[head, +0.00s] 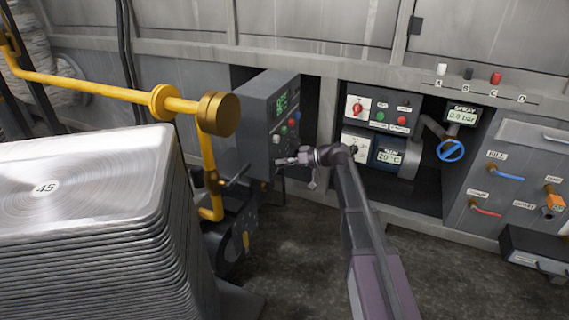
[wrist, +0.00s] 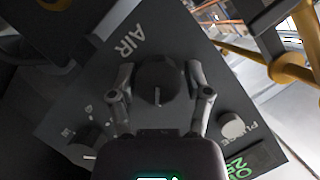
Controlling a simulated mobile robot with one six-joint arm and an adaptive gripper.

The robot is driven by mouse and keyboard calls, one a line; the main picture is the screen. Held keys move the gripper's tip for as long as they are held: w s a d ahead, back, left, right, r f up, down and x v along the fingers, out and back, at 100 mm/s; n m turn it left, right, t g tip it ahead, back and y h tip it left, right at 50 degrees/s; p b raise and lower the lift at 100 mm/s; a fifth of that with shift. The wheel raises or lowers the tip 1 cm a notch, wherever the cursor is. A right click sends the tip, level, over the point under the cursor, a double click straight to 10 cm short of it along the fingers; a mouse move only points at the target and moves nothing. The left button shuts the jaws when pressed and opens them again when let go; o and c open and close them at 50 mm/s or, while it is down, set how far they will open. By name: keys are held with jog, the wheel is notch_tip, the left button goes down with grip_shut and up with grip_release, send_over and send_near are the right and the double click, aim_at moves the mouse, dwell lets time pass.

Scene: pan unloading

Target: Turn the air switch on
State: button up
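The air switch (wrist: 158,78) is a round black knob on a dark grey panel, beside the lettering AIR. Its white mark points toward the bottom of the wrist view. My gripper (wrist: 160,72) is open, with one finger on each side of the knob. The right finger is close to it and a small gap shows at the left; I cannot tell whether either touches. In the head view my gripper (head: 285,161) is at the lower part of the grey control box (head: 258,108), where the air switch cannot be made out.
A second black knob (wrist: 88,148) and a white PURGE button (wrist: 233,126) flank my fingers on the panel. A yellow pipe (head: 90,84) and a tall stack of metal pans (head: 170,225) stand left. Another panel (head: 385,118) is to the right.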

jog(key=shift+d, duration=0.1)
dwell(0.6)
jog(key=shift+n+t+h+p, duration=0.5)
jog(key=shift+n+t+p, duration=0.15)
jog(key=shift+n, duration=0.55)
jog(key=n+t+h, duration=0.1)
jog(key=n+t, duration=0.1)
jog(key=n, duration=0.1)
jog(key=shift+s+n+t, duration=0.1)
jog(key=shift+n+t, duration=0.15)
jog(key=shift+n, duration=0.05)
jog(key=s+p+v, duration=0.1)
jog(key=p+v, duration=0.6)
jog(key=v, duration=0.7)
jog(key=s+d+r+m+g+h+p, duration=0.1)
jog(key=s+d+m+h+p, duration=0.1)
jog(key=s+p, duration=0.3)
jog(key=s+d+r+m+g+h+p, duration=0.1)
jog(key=s+d+r+m+h+p, duration=0.1)
jog(key=s+d+m+h+p, duration=0.1)
jog(key=s+d+r+m+g+h+p, duration=0.2)
jog(key=s+m+h+p, duration=0.2)
jog(key=s+m+p, duration=0.2)
jog(key=shift+s+d+r+h+p, duration=0.1)
jog(key=shift+s+h+p, duration=0.15)
jog(key=shift+s, duration=0.2)
jog(key=shift+s+d+r+h+p, duration=0.1)
jog(key=shift+s+h+p, duration=0.1)
jog(key=shift+s, duration=0.25)
